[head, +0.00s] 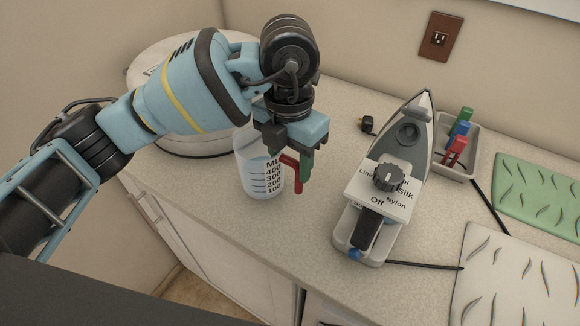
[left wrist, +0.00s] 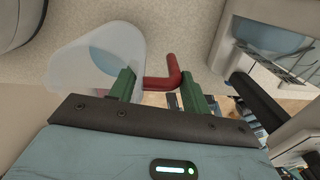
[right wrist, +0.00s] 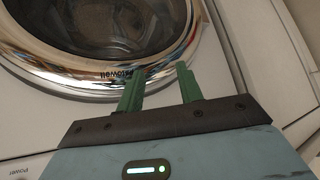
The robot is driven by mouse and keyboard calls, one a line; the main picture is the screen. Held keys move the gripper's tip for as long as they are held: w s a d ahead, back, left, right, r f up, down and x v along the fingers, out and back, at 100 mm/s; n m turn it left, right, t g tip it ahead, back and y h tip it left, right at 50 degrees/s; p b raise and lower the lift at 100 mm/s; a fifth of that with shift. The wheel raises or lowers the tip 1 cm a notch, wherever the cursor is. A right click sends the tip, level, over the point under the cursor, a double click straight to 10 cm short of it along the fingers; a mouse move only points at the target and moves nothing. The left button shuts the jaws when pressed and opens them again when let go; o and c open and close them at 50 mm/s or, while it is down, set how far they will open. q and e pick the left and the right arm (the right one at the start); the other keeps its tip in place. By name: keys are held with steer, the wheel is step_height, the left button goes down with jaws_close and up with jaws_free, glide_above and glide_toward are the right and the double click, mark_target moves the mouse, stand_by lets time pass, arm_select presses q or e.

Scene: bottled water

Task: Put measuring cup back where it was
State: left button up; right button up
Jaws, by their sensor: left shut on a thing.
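The measuring cup (head: 258,178) is clear, with black markings, bluish contents and a red handle. In the head view it is upright near the counter's front edge, left of the iron; I cannot tell whether its base touches the counter (head: 315,235). My left gripper (head: 297,166) is shut on the red handle, which shows between its green fingers in the left wrist view (left wrist: 160,84). The cup's body (left wrist: 92,62) lies beside the left finger there. My right gripper (right wrist: 158,82) is open and empty before a washing machine's round door (right wrist: 105,30), outside the head view.
A grey and white iron (head: 385,180) with a dial stands right of the cup. Behind it is a tray (head: 470,140) with colored items. Green (head: 540,190) and white (head: 510,280) patterned mats lie right. A large round white thing (head: 150,70) stands behind my left arm.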

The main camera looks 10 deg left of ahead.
arm_select(q)
steer(key=shift+f, duration=1.4)
steer(key=o, duration=1.4)
steer(key=shift+r, duration=0.15)
step_height(320, 180, up, 12)
steer(key=shift+w+a+r+p, duration=0.1)
steer(key=shift+w+p, duration=0.05)
steer(key=shift+p, duration=0.15)
